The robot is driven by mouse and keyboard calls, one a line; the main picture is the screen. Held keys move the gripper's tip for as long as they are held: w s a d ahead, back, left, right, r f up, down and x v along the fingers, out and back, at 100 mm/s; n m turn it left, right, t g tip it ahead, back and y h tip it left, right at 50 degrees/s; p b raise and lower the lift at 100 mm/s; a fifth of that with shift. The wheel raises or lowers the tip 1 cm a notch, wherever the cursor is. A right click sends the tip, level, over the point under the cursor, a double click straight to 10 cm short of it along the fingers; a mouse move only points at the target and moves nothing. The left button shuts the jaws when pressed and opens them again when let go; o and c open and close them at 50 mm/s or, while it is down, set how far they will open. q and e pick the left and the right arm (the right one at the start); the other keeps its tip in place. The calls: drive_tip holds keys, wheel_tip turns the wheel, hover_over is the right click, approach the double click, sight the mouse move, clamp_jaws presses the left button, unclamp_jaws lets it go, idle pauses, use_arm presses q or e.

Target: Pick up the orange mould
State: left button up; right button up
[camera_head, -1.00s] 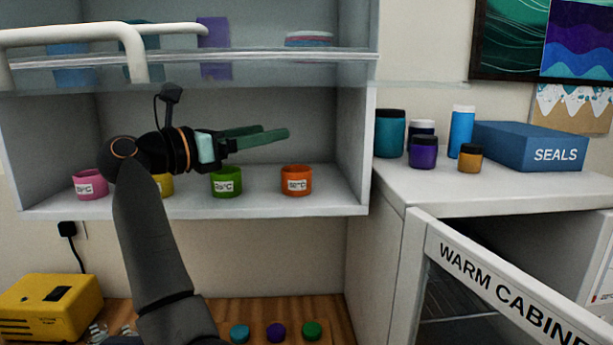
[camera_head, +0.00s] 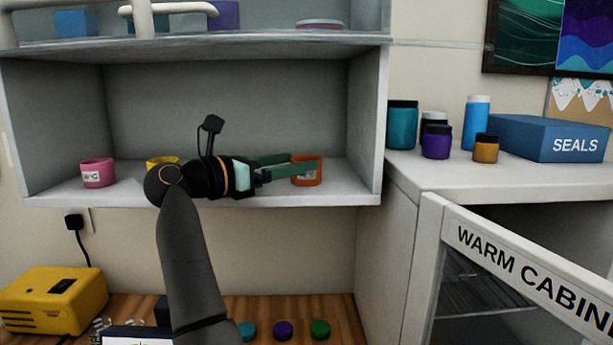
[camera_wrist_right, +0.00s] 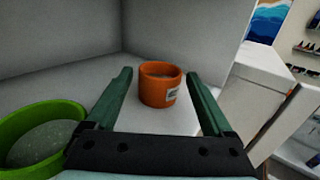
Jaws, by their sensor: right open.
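The orange mould (camera_head: 311,181) is a small round cup with a white label, upright on the shelf near its right end. In the head view my right gripper's fingers partly cover it. In the right wrist view the orange mould (camera_wrist_right: 159,88) stands ahead, between the lines of the two green fingers. My right gripper (camera_head: 303,167) is open and empty, level with the shelf and pointing right at the mould; it also shows in the right wrist view (camera_wrist_right: 159,84). I cannot tell whether a finger touches the mould. My left gripper is out of view.
A green mould (camera_wrist_right: 42,135) stands close beside my right gripper. Yellow (camera_head: 163,161) and pink (camera_head: 97,172) moulds stand farther left on the shelf (camera_head: 70,194). The cupboard's right wall (camera_head: 370,130) rises just past the orange mould. The warm cabinet door (camera_head: 520,265) stands at right.

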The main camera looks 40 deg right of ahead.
sight(293, 161)
drive_tip(key=d, duration=0.3)
drive_tip(key=shift+s+d, duration=0.2)
drive_tip(key=shift+d, duration=0.2)
drive_tip(key=shift+a, duration=0.1)
drive_tip(key=shift+c, duration=0.3)
drive_tip(key=c, duration=1.1)
drive_tip(key=shift+r, duration=0.1)
wheel_tip(293, 161, up, 3)
drive_tip(key=shift+r+p, duration=0.15)
drive_tip(key=shift+p, duration=1.05)
drive_tip(key=shift+w+a+r, duration=0.1)
drive_tip(key=shift+a+r, duration=0.1)
drive_tip(key=shift+a, duration=0.1)
drive_tip(key=a, duration=0.5)
drive_tip(key=a+p, duration=0.1)
drive_tip(key=a, duration=0.5)
drive_tip(key=w+a, duration=0.1)
drive_tip(key=a, duration=0.5)
drive_tip(key=shift+w+a+f, duration=0.1)
drive_tip(key=shift+a+f, duration=0.1)
